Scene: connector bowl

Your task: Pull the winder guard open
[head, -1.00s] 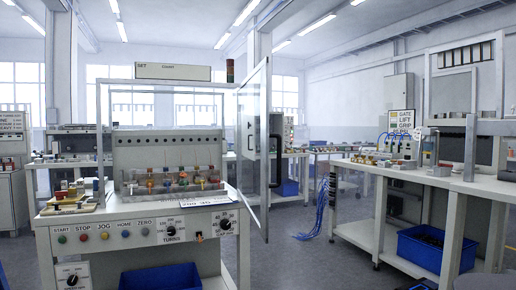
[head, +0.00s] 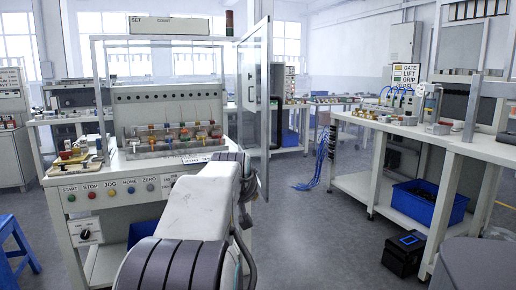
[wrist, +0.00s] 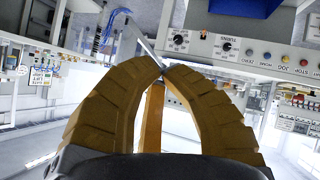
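The winder (head: 112,185) is a white bench machine at the left in the head view, with a row of coloured parts under its grey back panel. Its guard (head: 269,75) is a clear framed door at the machine's right side. It stands swung outward, with its free edge towards me. In the wrist view my gripper (wrist: 163,70) shows tan ribbed fingers with their tips together in front of the winder's knob panel (wrist: 250,48). A pale strip runs up to the tips; I cannot tell whether it is the guard or whether they touch it. In the head view my arm hides the gripper.
A white workbench (head: 400,124) stands at the right, with a blue bin (head: 428,203) on its lower shelf and a black box (head: 403,253) on the floor. A blue stool (head: 14,245) is at the left edge.

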